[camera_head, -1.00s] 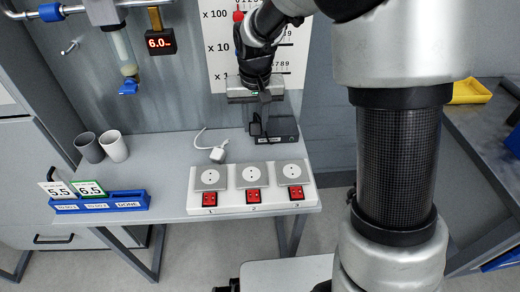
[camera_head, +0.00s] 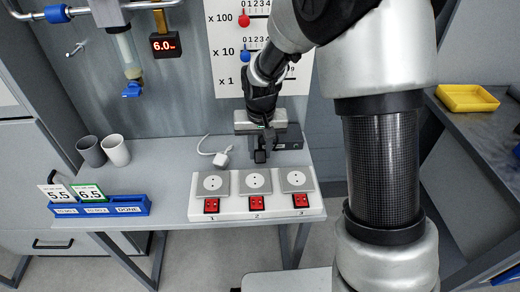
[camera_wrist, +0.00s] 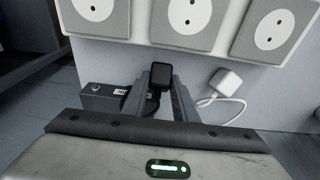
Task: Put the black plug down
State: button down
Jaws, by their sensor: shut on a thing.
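The black plug (camera_wrist: 161,75) is between the fingertips of my gripper (camera_wrist: 160,85), which is shut on it. In the head view the plug (camera_head: 260,156) shows small and dark under my gripper (camera_head: 262,150). It is above the grey table, behind the row of sockets. Whether it touches the table top cannot be told. A dark box (camera_head: 290,139) stands just behind and to the right of it, partly hidden by my gripper. In the wrist view the box (camera_wrist: 100,103) is left of the fingers.
A white plug (camera_head: 222,159) with its cable lies left of my gripper. A strip of three sockets (camera_head: 234,208) with red switches runs along the table's front. Table between cups and white plug is clear.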

aim_at(261, 160)
jog(key=shift+f, duration=0.35)
jog(key=c, duration=1.4)
grip_release()
jog(key=shift+r, duration=0.1)
notch_tip(261, 160, up, 13)
jog(key=s+p, duration=0.2)
jog(key=p, duration=0.1)
jog(key=s+d+r+t, duration=0.1)
jog(key=s+d+r, duration=0.2)
jog(key=s, duration=0.4)
jog(key=s+d+r+t, duration=0.1)
jog(key=s+d+r, duration=0.2)
jog(key=s, duration=0.4)
jog(key=s+d+r+t, duration=0.1)
jog(key=s+d+r, duration=0.3)
jog(key=s, duration=0.3)
jog(key=shift+r+t, duration=0.4)
jog(key=shift+r, duration=0.45)
